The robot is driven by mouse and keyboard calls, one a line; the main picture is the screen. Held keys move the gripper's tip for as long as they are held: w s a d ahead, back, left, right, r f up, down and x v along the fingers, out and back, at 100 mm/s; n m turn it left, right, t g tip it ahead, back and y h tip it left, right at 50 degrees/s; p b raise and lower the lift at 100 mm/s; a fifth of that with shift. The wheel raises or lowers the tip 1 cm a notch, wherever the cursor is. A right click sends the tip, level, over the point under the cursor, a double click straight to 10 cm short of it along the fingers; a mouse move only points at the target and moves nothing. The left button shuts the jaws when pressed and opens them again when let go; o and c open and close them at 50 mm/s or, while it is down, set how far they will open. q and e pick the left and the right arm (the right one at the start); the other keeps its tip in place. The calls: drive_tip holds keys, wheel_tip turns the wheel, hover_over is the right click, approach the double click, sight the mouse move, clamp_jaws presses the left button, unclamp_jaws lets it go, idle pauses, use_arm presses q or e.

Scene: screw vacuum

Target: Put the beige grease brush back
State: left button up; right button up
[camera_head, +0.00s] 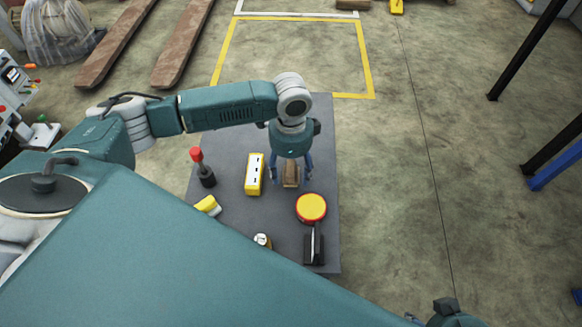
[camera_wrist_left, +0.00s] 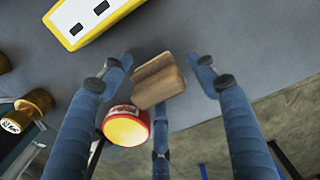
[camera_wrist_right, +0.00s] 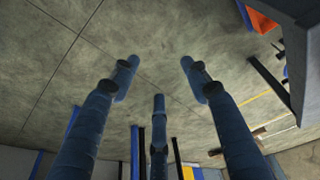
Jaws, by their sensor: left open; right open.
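A brown, wooden-looking piece (camera_head: 291,172), which I take for the beige grease brush, is on or just above the grey table; no bristles can be made out. In the left wrist view the brush (camera_wrist_left: 158,84) appears between the spread fingers. My left gripper (camera_head: 291,180) is open and points down over it, with a finger on either side. I cannot tell whether the fingers touch it. My right gripper (camera_wrist_right: 160,68) is open and empty, away from the table over bare floor. In the head view only part of my right arm shows, at the bottom edge.
On the grey table (camera_head: 225,150) stand a yellow-and-white block (camera_head: 254,174), a red-and-black object (camera_head: 203,170), a yellow-lidded red tin (camera_head: 311,207), a black item (camera_head: 314,248), a yellow piece (camera_head: 208,205) and a small item (camera_head: 263,241). Floor right of the table is clear.

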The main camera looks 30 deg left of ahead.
sight(292, 166)
use_arm(q)
wheel_tip(292, 166, up, 5)
drive_tip(key=shift+w+r+p, duration=0.1)
drive_tip(key=shift+r+p, duration=0.05)
drive_tip(key=shift+p, duration=0.9)
wheel_tip(292, 166, up, 6)
drive_tip(key=shift+r+p, duration=0.1)
drive_tip(key=shift+p, duration=0.75)
drive_tip(key=shift+r, duration=0.3)
use_arm(e)
drive_tip(key=x, duration=0.7)
drive_tip(key=shift+s+g, duration=0.3)
drive_tip(key=shift+s, duration=0.05)
drive_tip(key=shift+a, duration=0.15)
